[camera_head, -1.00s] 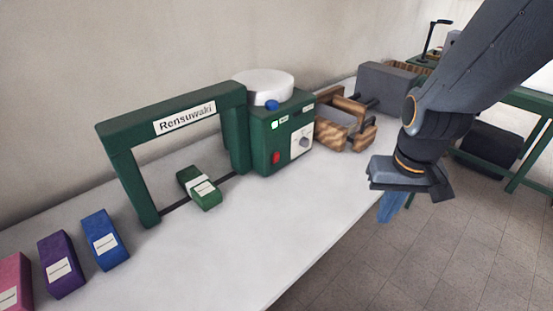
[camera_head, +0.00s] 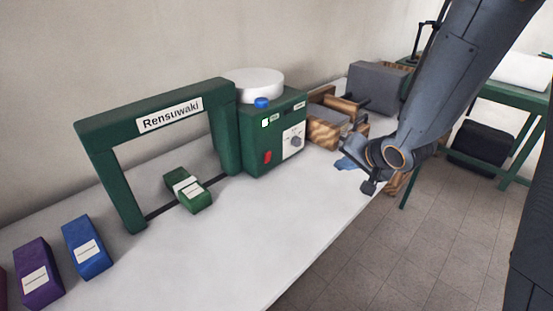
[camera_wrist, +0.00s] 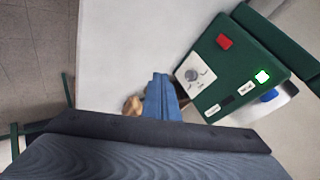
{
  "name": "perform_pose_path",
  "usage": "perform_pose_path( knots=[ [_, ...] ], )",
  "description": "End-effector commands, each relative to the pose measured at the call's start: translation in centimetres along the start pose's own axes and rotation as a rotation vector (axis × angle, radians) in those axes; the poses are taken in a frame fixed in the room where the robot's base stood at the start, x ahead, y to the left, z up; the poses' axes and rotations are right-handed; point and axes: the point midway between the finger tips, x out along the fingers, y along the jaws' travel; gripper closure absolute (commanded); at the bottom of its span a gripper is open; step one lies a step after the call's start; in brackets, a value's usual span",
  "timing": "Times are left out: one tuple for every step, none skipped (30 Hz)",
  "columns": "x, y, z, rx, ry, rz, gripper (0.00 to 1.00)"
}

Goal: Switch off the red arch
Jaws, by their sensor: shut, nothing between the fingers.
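The arch (camera_head: 155,116) on the table is dark green, not red, with a "Rensuwaki" label. A green control box (camera_head: 270,135) adjoins its right leg. The wrist view also shows the red switch (camera_wrist: 224,41), dial (camera_wrist: 192,75) and lit indicator (camera_wrist: 263,76). My gripper (camera_head: 346,163), with blue fingers, is shut and empty near the table's front edge, right of the box and apart from it. Its fingers (camera_wrist: 160,98) also show in the wrist view.
A green block (camera_head: 187,190) lies under the arch; blue (camera_head: 87,248) and purple (camera_head: 38,274) blocks stand front left. A white round lid (camera_head: 259,84) tops the box. A wooden crate (camera_head: 324,131) and grey box (camera_head: 377,85) stand behind. The table's front middle is clear.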

Motion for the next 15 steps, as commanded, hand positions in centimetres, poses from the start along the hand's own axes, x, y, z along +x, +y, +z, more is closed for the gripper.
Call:
perform_pose_path(
  knots=[
    [1.2,-0.7,0.6,0.052,-0.014,-0.063,1.00],
    [1.7,-1.3,0.8,0.085,-0.025,-0.103,1.00],
    [2.2,-2.2,1.2,0.130,-0.042,-0.155,1.00],
    [2.5,-2.8,1.5,0.162,-0.058,-0.191,1.00],
    [2.8,-3.3,1.9,0.194,-0.077,-0.225,1.00],
    [3.0,-4.0,2.4,0.235,-0.101,-0.268,1.00],
    [3.1,-4.4,2.7,0.262,-0.120,-0.296,1.00],
    [3.2,-4.8,3.0,0.289,-0.139,-0.321,1.00],
    [3.3,-5.3,3.4,0.321,-0.162,-0.351,1.00],
    [3.3,-5.7,3.6,0.341,-0.179,-0.370,1.00],
    [3.3,-5.9,3.9,0.360,-0.194,-0.386,1.00],
    [3.3,-6.2,4.1,0.379,-0.212,-0.403,1.00],
    [3.3,-6.4,4.3,0.392,-0.222,-0.414,1.00],
    [3.3,-6.6,4.4,0.402,-0.231,-0.422,1.00],
    [3.2,-6.7,4.6,0.412,-0.240,-0.430,1.00]
  ],
)
